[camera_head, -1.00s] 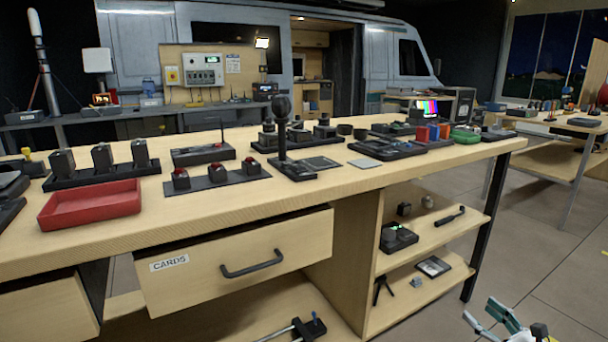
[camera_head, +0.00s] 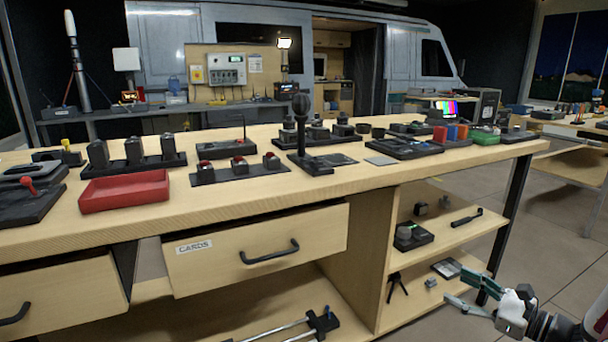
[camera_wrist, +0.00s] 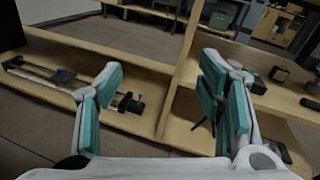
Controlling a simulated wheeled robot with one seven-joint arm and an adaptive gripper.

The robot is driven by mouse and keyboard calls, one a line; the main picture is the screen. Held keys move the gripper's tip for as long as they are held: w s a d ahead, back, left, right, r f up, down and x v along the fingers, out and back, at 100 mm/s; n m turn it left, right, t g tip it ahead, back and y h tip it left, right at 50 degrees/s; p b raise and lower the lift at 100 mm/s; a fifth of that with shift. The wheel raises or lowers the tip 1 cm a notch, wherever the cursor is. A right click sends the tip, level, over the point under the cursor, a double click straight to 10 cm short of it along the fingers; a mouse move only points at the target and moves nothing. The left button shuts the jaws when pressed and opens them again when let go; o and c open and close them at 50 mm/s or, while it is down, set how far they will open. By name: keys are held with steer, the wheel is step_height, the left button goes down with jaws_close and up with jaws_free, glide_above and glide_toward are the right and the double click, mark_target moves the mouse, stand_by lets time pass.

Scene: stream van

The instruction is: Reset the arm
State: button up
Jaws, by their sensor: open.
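My gripper (camera_head: 478,301) is at the lower right of the head view, low in front of the bench's open shelves. Its teal-padded fingers are spread apart and empty. The wrist view shows the same gripper (camera_wrist: 165,100) with a wide gap between its two fingers and nothing between them. Through the gap I see the wooden divider and shelf edges of the bench. My arm reaches in from the lower right corner of the head view.
The wooden bench (camera_head: 400,178) carries a red tray (camera_head: 124,191) and several devices. The CARDS drawer (camera_head: 258,249) stands partly open. A slider rail (camera_wrist: 50,78) lies on the low shelf. Side shelves (camera_head: 440,240) hold small items. Floor at the right is open.

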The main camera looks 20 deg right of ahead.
steer(key=w+a+r+n+g+y, duration=0.1)
steer(key=a+r+n+g+y, duration=0.3)
steer(key=a, duration=0.6)
steer(key=w+a+r+n+g+y, duration=0.2)
steer(key=a+r+n+g, duration=0.2)
steer(key=a+r+n, duration=0.45)
steer(key=s+a+r+n+g+h, duration=0.1)
steer(key=s+a+n+g, duration=0.25)
steer(key=a, duration=0.35)
steer(key=s+a+r+n+g, duration=0.2)
steer(key=s+a+g, duration=0.2)
steer(key=a, duration=0.4)
steer(key=s+a+r+n+g+h, duration=0.1)
steer(key=s+a+n+g+h, duration=0.25)
steer(key=s+n+h, duration=0.75)
steer(key=s+d+t, duration=0.2)
steer(key=s+t, duration=0.1)
steer(key=s, duration=0.4)
step_height(320, 180, up, 32)
steer(key=n+t+p, duration=0.1)
steer(key=t+p, duration=0.2)
steer(key=p, duration=2.8)
steer(key=shift+s+d+r+t+y, duration=0.2)
steer(key=shift+r+t+y, duration=0.1)
steer(key=shift+t, duration=0.1)
